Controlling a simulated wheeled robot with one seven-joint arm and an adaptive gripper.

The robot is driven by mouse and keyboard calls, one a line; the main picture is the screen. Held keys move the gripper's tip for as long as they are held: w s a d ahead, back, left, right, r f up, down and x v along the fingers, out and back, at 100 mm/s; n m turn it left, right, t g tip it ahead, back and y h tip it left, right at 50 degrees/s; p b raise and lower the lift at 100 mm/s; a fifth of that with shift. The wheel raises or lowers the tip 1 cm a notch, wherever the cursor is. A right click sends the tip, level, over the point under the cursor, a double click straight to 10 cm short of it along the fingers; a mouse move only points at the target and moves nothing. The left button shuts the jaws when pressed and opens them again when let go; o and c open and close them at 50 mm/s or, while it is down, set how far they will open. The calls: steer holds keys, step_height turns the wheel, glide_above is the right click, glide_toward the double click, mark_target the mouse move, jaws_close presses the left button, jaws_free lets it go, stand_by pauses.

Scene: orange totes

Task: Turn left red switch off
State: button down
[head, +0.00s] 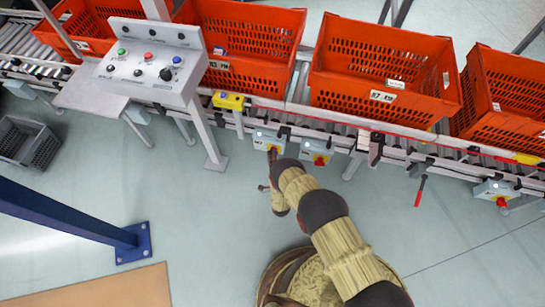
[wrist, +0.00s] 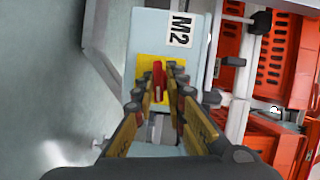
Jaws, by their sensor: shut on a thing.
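The left switch box (head: 262,136) is a pale grey-blue box with a yellow plate, mounted under the conveyor in the head view. My gripper (head: 273,157) reaches up to its front and covers most of its switch there. In the wrist view the box (wrist: 150,40) carries an "M2" label, and its red switch (wrist: 158,76) stands on the yellow plate (wrist: 145,68). My gripper (wrist: 167,80) is shut on the red switch, with a finger on either side. The fingers hide part of the switch and plate.
A second box with a red switch (head: 319,160) hangs close to the right, and another (head: 502,201) at far right. Orange totes (head: 385,75) sit on the conveyor above. A control panel (head: 150,63) stands at left, with a blue post (head: 70,220) nearer. The floor between is clear.

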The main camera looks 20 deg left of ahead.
steer(key=shift+n+g+h+b, duration=0.5)
steer(key=shift+n+h, duration=0.6)
steer(key=shift+n, duration=0.8)
steer(key=shift+n+g+h+b, duration=0.3)
steer(key=shift+n+h+b, duration=0.25)
steer(key=shift+n+h, duration=0.95)
steer(key=shift+n+g+h+b, duration=0.4)
steer(key=shift+n+h+b, duration=0.25)
steer(key=shift+n, duration=1.65)
steer(key=shift+d+h, duration=0.1)
steer(key=shift+h, duration=0.15)
steer(key=c, duration=1.9)
jaws_free()
steer(key=shift+a, duration=0.25)
steer(key=shift+r, duration=0.1)
